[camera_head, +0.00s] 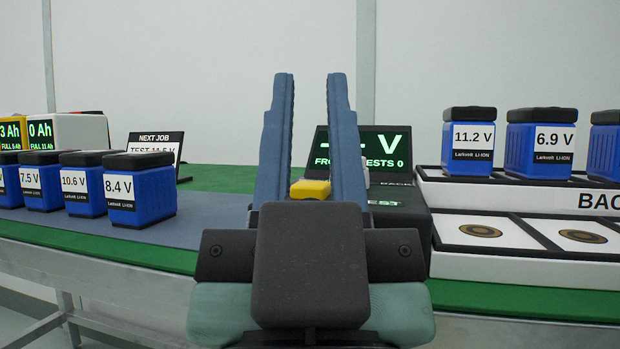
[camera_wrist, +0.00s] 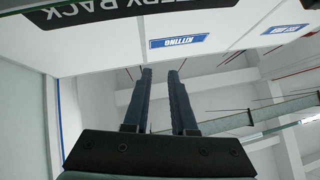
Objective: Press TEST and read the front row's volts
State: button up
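The tester's display (camera_head: 375,145) shows dashes before a V in green, with "TESTS 0" below; my gripper covers part of its text. Its dark box (camera_head: 405,215) bears the word TEST, partly hidden by my gripper. My gripper (camera_head: 310,78) points up in front of the tester, its two blue-grey fingers apart with nothing held between them. A yellow block (camera_head: 311,189) shows behind, between the fingers. The front row of the white rack (camera_head: 530,272) at right shows empty cells with ring marks. The wrist view shows the open fingers (camera_wrist: 160,72) against the wall and ceiling.
Blue batteries marked 11.2 V (camera_head: 473,145) and 6.9 V (camera_head: 540,145) stand in the back row, with another cut off at right. Several more, including 8.4 V (camera_head: 139,190), stand on the grey mat at left. A NEXT JOB sign (camera_head: 155,148) reads TEST 11.5 V.

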grip_shut()
dwell(1.3)
